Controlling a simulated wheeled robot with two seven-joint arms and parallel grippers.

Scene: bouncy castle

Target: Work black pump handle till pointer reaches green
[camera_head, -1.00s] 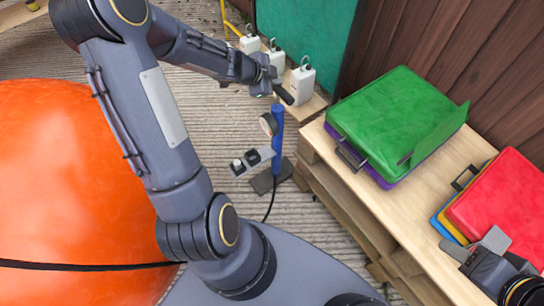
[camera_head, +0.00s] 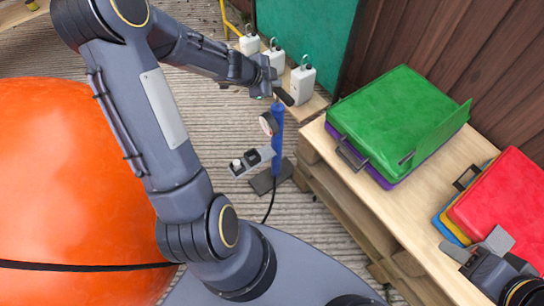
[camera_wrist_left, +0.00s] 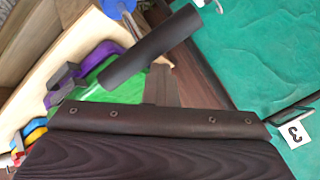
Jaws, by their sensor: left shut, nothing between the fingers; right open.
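The blue pump (camera_head: 277,145) stands upright on a dark foot on the ground, with a round gauge (camera_head: 267,123) on its side. The gauge's pointer and green zone are too small to read. The black pump handle (camera_head: 285,97) lies across the pump's top, and a short bit of pale rod shows below it. My left gripper (camera_head: 273,88) is shut and empty at the handle. In the left wrist view the handle (camera_wrist_left: 150,48) crosses just beyond the shut fingertips; I cannot tell whether they touch. My right gripper (camera_head: 476,247) is open and empty at the lower right.
A pallet table (camera_head: 395,215) right of the pump bears a green case (camera_head: 400,115) and a red case (camera_head: 505,200). White weights (camera_head: 302,85) stand behind the pump. A grey socket-like block (camera_head: 251,162) is left of it. A large orange ball-like shape (camera_head: 70,190) fills the left.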

